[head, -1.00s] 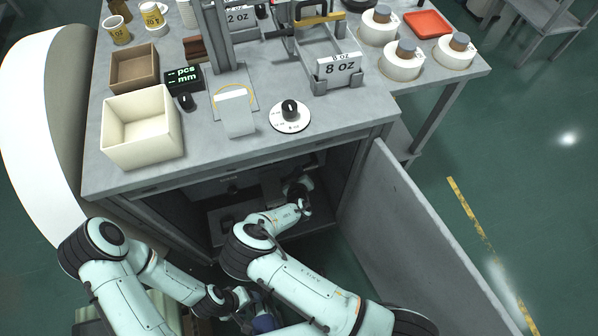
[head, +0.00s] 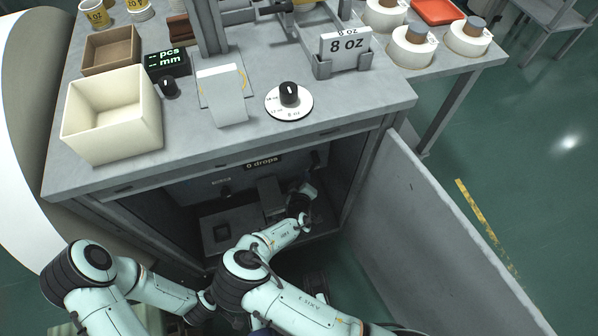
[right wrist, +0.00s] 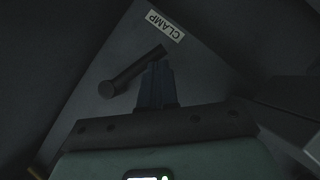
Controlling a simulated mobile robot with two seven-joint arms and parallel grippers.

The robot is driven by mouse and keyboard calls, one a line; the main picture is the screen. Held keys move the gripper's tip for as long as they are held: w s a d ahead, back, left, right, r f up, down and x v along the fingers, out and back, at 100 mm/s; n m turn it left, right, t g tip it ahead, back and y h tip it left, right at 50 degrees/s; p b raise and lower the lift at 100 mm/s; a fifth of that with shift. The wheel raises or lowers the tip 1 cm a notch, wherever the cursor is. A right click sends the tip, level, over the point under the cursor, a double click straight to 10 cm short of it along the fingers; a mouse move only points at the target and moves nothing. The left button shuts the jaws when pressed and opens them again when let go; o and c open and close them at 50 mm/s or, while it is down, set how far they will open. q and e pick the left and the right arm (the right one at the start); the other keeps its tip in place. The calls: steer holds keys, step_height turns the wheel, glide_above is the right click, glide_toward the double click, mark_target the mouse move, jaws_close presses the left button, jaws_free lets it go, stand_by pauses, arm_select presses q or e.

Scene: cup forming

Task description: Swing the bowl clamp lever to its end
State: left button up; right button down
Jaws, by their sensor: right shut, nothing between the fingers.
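The clamp lever (right wrist: 135,71) is a short dark rod in the right wrist view. It lies slanted from a thicker round end at lower left to its other end at upper right, below a white CLAMP label (right wrist: 165,25). My right gripper (right wrist: 155,72) is shut and empty, its dark fingertips right beside the lever's lower edge. I cannot tell whether they touch. In the head view my right gripper (head: 307,188) is inside the open cabinet, and the lever cannot be made out there. My left arm is at lower left, its gripper hidden.
The cabinet (head: 215,185) under the grey worktop (head: 190,152) has a panel marked "0 drops" (head: 263,163). Its open door (head: 420,215) stands on the right. The worktop carries a cream box (head: 115,115), a dial (head: 289,98) and an 8 oz sign (head: 345,45).

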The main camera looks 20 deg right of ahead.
arm_select(q)
steer(key=shift+w+a+f, duration=0.2)
steer(key=shift+w+f, duration=0.05)
steer(key=shift+w, duration=0.1)
arm_select(e)
steer(key=shift+d+f, duration=0.45)
steer(key=shift+d, duration=0.25)
steer(key=shift+w+d+f, duration=0.1)
steer(key=shift+d, duration=0.1)
arm_select(q)
steer(key=s+d+r+g+p, duration=0.1)
steer(key=s+d+r+p, duration=0.1)
steer(key=s+r, duration=0.1)
steer(key=shift+s+d+r+h+p, duration=0.2)
steer(key=shift+s+h+p, duration=0.1)
steer(key=shift+s, duration=0.5)
arm_select(e)
steer(key=v, duration=1.3)
steer(key=shift+s, duration=0.2)
